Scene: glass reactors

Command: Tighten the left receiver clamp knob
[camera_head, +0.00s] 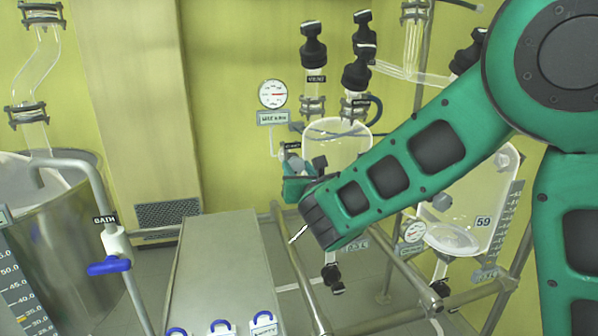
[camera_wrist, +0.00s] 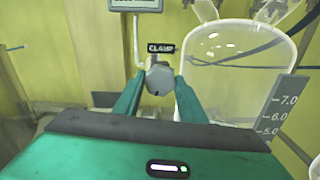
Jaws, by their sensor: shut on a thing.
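The clamp knob (camera_wrist: 160,78) is a grey, rounded knob just below a black label reading CLAMP (camera_wrist: 161,48) in the wrist view. My gripper (camera_wrist: 158,92) has its two green fingers on either side of the knob and is shut on it. In the head view my gripper (camera_head: 300,172) is beside the left glass receiver (camera_head: 338,140), at its left side. My own arm hides part of that receiver. The receiver also shows in the wrist view (camera_wrist: 225,70), right of the fingers, with a printed scale.
A gauge (camera_head: 273,94) with a display under it is on the wall behind. A second glass vessel (camera_head: 470,215) marked 59 hangs at the right. Metal frame rails (camera_head: 300,270) run below my arm.

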